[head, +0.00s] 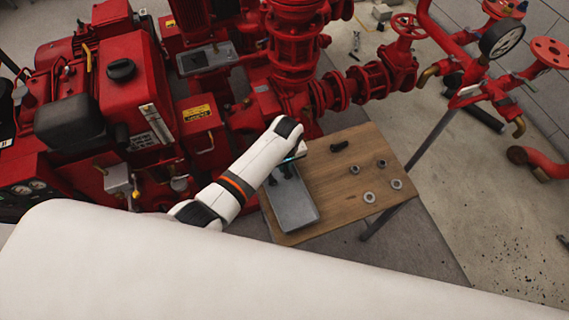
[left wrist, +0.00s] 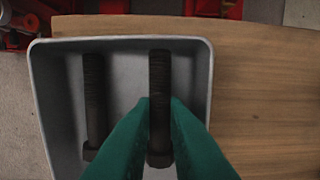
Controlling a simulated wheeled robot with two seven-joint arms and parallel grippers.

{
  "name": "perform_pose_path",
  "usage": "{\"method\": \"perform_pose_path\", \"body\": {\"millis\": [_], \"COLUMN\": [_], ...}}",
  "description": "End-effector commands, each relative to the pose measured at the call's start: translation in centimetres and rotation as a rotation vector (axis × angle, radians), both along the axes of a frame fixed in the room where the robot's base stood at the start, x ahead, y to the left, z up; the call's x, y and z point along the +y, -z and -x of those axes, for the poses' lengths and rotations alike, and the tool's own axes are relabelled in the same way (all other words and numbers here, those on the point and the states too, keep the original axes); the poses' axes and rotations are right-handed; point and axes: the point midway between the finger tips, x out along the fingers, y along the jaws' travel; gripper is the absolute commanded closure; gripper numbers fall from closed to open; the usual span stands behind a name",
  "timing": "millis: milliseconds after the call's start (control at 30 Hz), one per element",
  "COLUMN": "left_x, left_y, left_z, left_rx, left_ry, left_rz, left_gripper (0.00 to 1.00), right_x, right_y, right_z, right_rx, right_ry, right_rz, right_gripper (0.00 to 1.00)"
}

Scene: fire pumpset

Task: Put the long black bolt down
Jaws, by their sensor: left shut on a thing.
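My left gripper (head: 293,158) is over the far end of the grey tray (head: 294,213), which lies on the left part of the wooden table. In the left wrist view, its green fingers (left wrist: 159,108) are shut on a long black bolt (left wrist: 159,75). The bolt lines up with the tray's length, over its right half; whether it touches the tray floor I cannot tell. A second long black bolt (left wrist: 94,95) lies in the tray to its left, roughly parallel. In the head view the bolts are small and partly hidden by my gripper. My right gripper is not in view.
The wooden table (head: 330,208) also bears a short black piece (head: 340,146) and several nuts or rings, such as one grey ring (head: 369,197), right of the tray. Red pump machinery (head: 295,55) stands close behind the table.

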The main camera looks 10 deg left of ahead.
Motion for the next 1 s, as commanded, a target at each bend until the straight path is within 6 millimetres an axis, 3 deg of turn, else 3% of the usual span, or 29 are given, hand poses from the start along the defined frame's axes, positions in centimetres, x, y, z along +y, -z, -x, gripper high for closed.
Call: {"method": "perform_pose_path", "body": {"millis": [233,267,400,767,1000], "left_x": [0.0,0.0,0.0,0.0,-0.3], "left_y": [0.5,0.5,0.5,-0.6,-5.4], "left_z": [0.0,0.0,0.0,0.0,0.2], "left_rx": [-0.001,0.000,0.000,-0.001,-0.004], "left_ry": [0.000,0.000,0.000,0.000,0.000], "left_rz": [0.001,0.000,0.000,0.001,0.002], "left_gripper": [1.00,0.85,0.65,0.65,0.65], "right_x": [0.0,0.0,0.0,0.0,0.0], "right_y": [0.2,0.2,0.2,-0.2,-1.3], "right_z": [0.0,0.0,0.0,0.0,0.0], "right_rx": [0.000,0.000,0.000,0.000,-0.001], "right_ry": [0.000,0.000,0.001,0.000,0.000], "right_rz": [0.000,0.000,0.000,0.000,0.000], "right_gripper": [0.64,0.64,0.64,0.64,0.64]}}
